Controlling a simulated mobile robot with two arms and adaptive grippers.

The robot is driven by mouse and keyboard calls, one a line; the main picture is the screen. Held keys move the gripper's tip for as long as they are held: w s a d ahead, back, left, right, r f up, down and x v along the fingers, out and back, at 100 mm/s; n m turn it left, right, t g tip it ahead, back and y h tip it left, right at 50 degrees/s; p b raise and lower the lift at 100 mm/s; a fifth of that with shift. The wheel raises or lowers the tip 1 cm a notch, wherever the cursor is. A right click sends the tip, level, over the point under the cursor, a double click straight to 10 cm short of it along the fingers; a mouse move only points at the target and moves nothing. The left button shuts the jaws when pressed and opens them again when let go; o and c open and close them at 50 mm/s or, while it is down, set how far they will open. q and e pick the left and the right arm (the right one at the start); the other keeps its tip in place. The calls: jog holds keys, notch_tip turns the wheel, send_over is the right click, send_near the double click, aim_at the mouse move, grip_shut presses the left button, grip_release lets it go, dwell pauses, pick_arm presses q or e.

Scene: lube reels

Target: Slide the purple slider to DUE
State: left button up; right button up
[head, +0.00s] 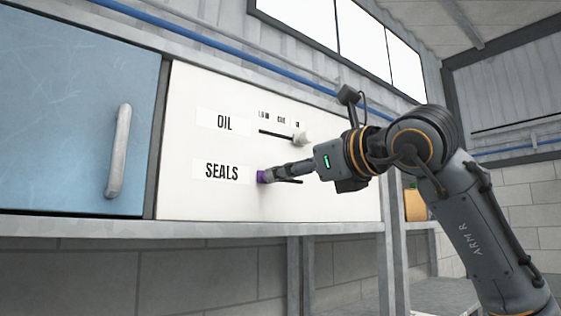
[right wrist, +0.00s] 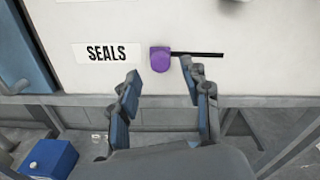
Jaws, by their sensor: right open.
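The purple slider (head: 261,177) is at the left end of a dark horizontal slot in the white panel, right of the word SEALS. In the right wrist view the purple slider (right wrist: 160,60) shows with the slot (right wrist: 205,54) running right from it. My right gripper (head: 271,174) is at the slider in the head view, partly covering it and the slot. In the right wrist view its open fingers (right wrist: 159,71) stand either side of the slider, with gaps visible. Any position marks for the SEALS slot are hidden or out of view. My left gripper is not in view.
Above, the OIL row has a pale slider (head: 301,137) at the right end of its slot, under small labels too blurred to read surely. A blue door with a grey handle (head: 119,150) is at left. A grey ledge (head: 230,228) runs below the panel.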

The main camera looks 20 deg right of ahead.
jog(key=p+x, duration=0.1)
jog(key=x, duration=0.2)
jog(key=shift+w+a, duration=0.1)
jog(key=shift+w, duration=0.1)
grip_shut()
